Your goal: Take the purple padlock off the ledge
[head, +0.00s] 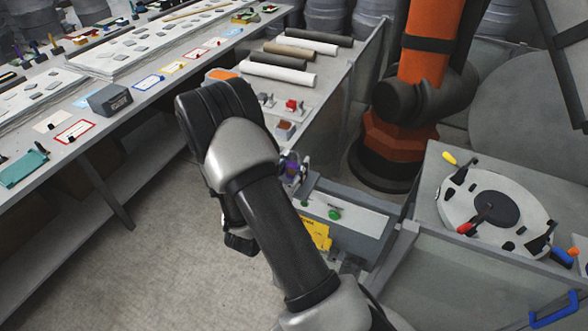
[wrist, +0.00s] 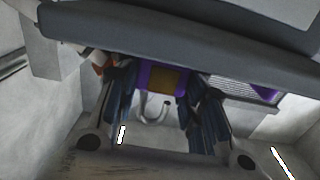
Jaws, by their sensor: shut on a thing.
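The purple padlock (wrist: 146,76) shows in the wrist view with a brownish-orange patch on its body and a pale curved shackle pointing down in the picture. My gripper (wrist: 158,88) has its two dark-blue fingers on either side of the padlock body, shut on it. The padlock is right at the underside of a grey ledge (wrist: 190,45) in this view; I cannot tell whether they touch. In the head view a small purple patch (head: 290,166) shows beside my arm at the grey box; I cannot tell whether it is the padlock. My arm hides the fingers there.
A second purple thing (wrist: 265,92) lies right of the gripper in the wrist view. The grey box (head: 350,222) carries a green button (head: 335,214) and a yellow label (head: 318,233). A long bench (head: 150,105) stands left, an orange robot arm (head: 425,55) behind. Floor is clear lower left.

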